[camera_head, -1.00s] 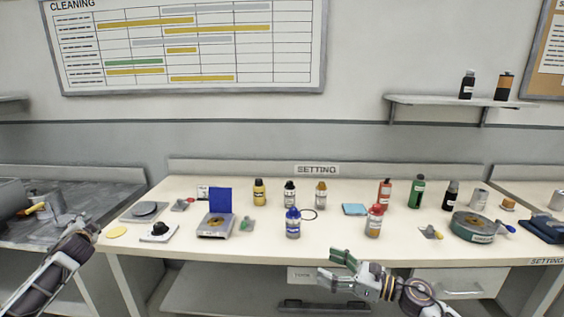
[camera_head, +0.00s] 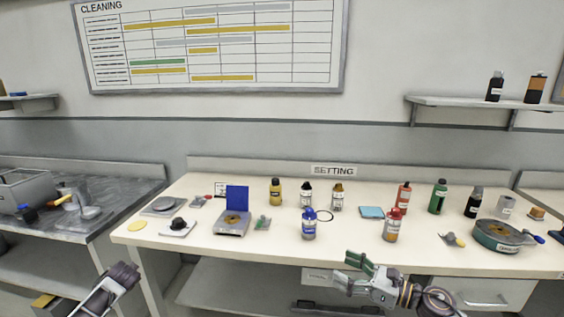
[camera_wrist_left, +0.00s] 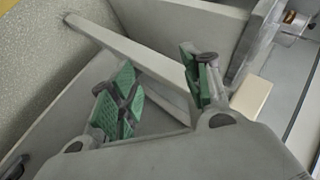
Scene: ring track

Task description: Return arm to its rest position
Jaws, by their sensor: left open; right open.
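My right gripper (camera_head: 356,272) has green fingertips that stand apart. It is open and empty in front of the bench's front edge, near the drawers. My left arm comes in at the lower left of the head view, and its gripper is out of that view. The left wrist view shows my left gripper (camera_wrist_left: 160,92) with its green finger pads apart and nothing between them. It hangs low, with grey panels and a pale bar behind it.
The cream bench (camera_head: 275,250) holds several bottles, a scale (camera_head: 232,226) with a blue panel, and a round green tin (camera_head: 500,236). A dark bench (camera_head: 70,236) with tools stands at the left. A shelf (camera_head: 480,104) hangs at the upper right.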

